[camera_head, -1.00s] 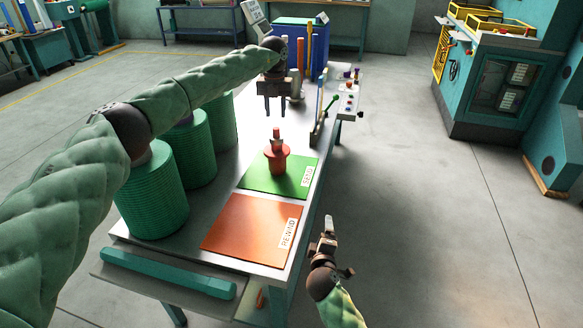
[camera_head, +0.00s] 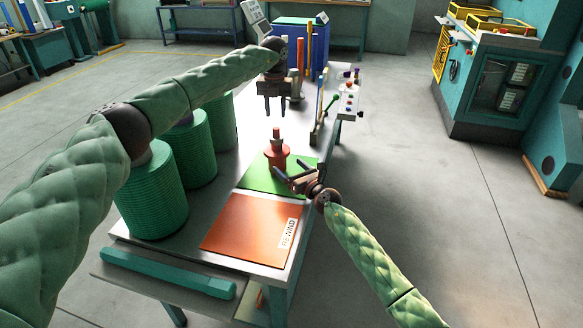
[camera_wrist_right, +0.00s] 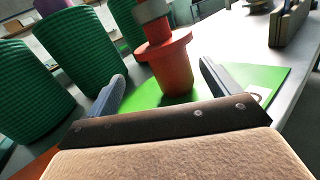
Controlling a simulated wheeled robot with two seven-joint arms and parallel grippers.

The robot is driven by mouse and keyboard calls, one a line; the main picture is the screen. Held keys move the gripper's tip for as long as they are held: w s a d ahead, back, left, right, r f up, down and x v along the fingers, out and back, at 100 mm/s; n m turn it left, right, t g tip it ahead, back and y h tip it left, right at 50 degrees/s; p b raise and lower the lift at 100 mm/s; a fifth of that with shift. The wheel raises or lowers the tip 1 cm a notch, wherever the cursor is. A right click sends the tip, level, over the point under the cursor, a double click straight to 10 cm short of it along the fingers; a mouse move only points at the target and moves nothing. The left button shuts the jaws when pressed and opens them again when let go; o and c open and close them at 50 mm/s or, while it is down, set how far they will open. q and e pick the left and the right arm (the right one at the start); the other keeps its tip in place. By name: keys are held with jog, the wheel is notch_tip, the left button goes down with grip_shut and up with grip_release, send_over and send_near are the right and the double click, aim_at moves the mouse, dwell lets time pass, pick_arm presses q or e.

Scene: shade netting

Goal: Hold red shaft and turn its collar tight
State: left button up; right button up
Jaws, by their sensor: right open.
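A red shaft (camera_head: 277,132) stands upright in a red flanged holder (camera_head: 277,160) on the green mat (camera_head: 258,180). A grey collar (camera_head: 277,144) sits around the shaft above the holder; it also shows in the right wrist view (camera_wrist_right: 151,11), cut off by the top edge. My left gripper (camera_head: 275,113) points down with fingers apart and empty, beyond the shaft and higher. My right gripper (camera_head: 285,177) is open and empty just on the near right side of the holder. In the right wrist view the holder (camera_wrist_right: 172,68) shows between and beyond its fingers.
An orange mat (camera_head: 245,228) labelled REWIND lies on the near part of the bench. Several green drums (camera_head: 152,195) stand along the left side.

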aim_at(278, 157)
jog(key=shift+w+d+f+n+g, duration=0.1)
jog(key=shift+w+f+n+g, duration=0.15)
jog(key=shift+w+n, duration=0.3)
jog(key=shift+w+f+n+g, duration=0.1)
jog(key=shift+w+n+g, duration=0.3)
jog(key=shift+n, duration=0.15)
jog(key=shift+x, duration=3.85)
jog(key=c, duration=1.6)
jog(key=o, duration=0.8)
jog(key=c, duration=0.6)
jog(key=shift+o, duration=0.2)
